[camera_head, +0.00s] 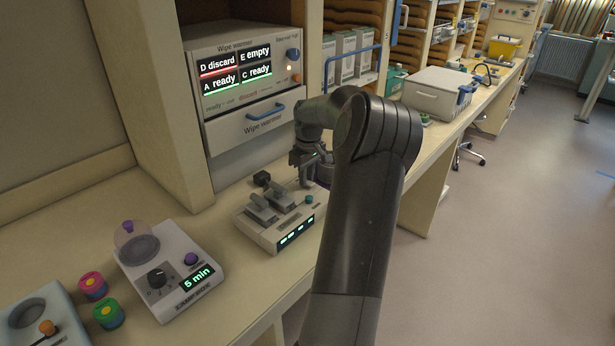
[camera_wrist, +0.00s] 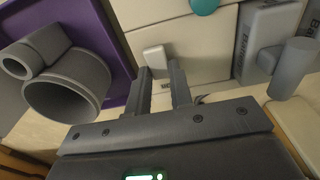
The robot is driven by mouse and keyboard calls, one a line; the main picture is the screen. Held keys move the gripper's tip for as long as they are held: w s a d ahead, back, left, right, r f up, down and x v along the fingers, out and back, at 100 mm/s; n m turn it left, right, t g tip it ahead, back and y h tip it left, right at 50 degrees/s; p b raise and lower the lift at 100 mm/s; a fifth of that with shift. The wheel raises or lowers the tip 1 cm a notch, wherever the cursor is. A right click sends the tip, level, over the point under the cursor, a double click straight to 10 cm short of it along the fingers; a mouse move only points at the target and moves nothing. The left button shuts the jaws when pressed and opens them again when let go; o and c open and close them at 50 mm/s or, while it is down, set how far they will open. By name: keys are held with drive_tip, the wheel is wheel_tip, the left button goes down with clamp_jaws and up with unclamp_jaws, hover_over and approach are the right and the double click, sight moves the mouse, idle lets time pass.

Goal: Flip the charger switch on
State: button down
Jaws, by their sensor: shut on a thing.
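The charger (camera_head: 262,232) is a cream box on the bench with grey battery packs on top, a teal knob and a lit green display on its front. My gripper (camera_head: 305,180) is pointed down at the charger's back right part. In the wrist view, a small pale switch (camera_wrist: 154,57) stands on the charger's cream top (camera_wrist: 195,48). The two dark fingertips of my gripper (camera_wrist: 160,75) are at the switch, close around its lower end. The exact contact is partly hidden by the fingers. The switch is hidden behind my gripper in the head view.
A purple tray (camera_wrist: 122,92) with grey cylindrical parts lies beside the charger. Grey battery packs (camera_wrist: 268,30) stand on the other side. A timer device (camera_head: 168,270) reading 5 min sits left of the charger. A wipe warmer (camera_head: 250,85) stands behind.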

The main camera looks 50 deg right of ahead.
drive_tip(key=shift+w+f+g, duration=0.1)
drive_tip(key=shift+w+g, duration=0.05)
drive_tip(key=shift+g, duration=0.35)
drive_tip(key=c, duration=1.3)
unclamp_jaws()
drive_tip(key=r, duration=1.1)
drive_tip(key=shift+w, duration=0.25)
drive_tip(key=shift+f, duration=0.1)
